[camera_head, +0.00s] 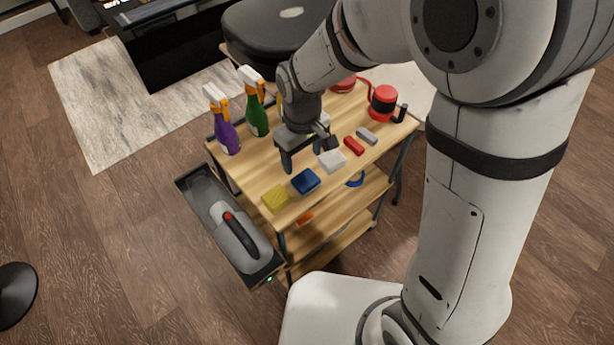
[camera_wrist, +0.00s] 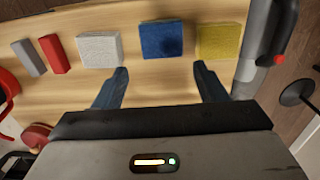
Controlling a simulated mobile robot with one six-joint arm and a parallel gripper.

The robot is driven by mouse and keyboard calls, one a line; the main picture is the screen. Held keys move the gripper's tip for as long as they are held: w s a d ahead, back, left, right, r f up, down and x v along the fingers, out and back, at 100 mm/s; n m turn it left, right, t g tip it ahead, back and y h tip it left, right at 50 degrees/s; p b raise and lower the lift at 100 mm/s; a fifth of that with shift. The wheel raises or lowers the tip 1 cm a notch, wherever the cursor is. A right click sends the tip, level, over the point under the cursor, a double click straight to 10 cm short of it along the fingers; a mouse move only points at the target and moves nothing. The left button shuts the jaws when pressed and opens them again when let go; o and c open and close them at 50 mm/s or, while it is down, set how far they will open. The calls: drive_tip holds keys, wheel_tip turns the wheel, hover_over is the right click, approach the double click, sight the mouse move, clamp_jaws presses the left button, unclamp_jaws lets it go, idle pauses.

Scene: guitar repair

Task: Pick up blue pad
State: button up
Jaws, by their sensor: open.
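The blue pad (camera_head: 306,181) lies flat on the wooden cart top near its front edge, between a yellow pad (camera_head: 276,198) and a white pad (camera_head: 332,161). In the wrist view the blue pad (camera_wrist: 162,40) sits beyond my fingertips, between the white pad (camera_wrist: 99,49) and the yellow pad (camera_wrist: 219,41). My gripper (camera_head: 309,158) is open and empty above the cart top, behind the blue pad in the head view. In the wrist view my gripper (camera_wrist: 160,72) has its two fingers apart, with bare wood between them.
A red block (camera_head: 354,146) and a grey block (camera_head: 367,135) lie right of the white pad. A purple bottle (camera_head: 221,122) and a green bottle (camera_head: 255,113) stand at the back left. A red-and-black mug-like item (camera_head: 383,103) stands at the right.

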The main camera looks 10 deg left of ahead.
sight(304, 177)
drive_tip(key=f, duration=0.7)
drive_tip(key=shift+s+d, duration=0.2)
drive_tip(key=shift+s, duration=0.15)
drive_tip(key=shift+r, duration=0.1)
drive_tip(key=shift+c, duration=0.5)
drive_tip(key=c, duration=0.7)
wheel_tip(304, 177, up, 10)
